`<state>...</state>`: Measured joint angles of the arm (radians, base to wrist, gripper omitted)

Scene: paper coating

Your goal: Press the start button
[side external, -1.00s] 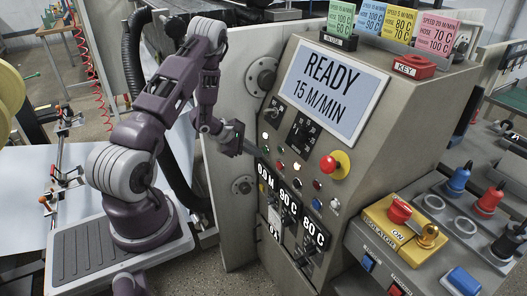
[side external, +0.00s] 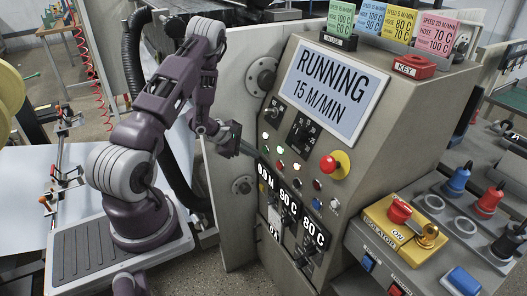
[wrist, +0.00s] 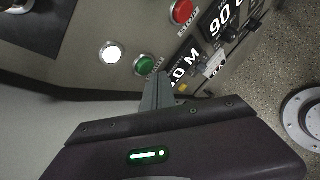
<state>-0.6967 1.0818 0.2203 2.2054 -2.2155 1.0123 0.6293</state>
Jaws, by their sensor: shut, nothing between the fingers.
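The green start button (wrist: 144,65) sits on the grey panel in the wrist view, between a lit white lamp and a red button. My gripper (wrist: 160,80) is shut and empty, with its tip close beside the green button. I cannot tell whether they touch. In the side external view my gripper (side external: 256,154) points at the left edge of the button rows. The display (side external: 331,88) reads "RUNNING 15 M/MIN".
A red button (wrist: 183,11) and the lit white lamp (wrist: 111,52) are near my fingertips. A red mushroom button on a yellow base (side external: 334,164) stands out right of the rows. A yellow isolator box (side external: 429,233) is at the lower right.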

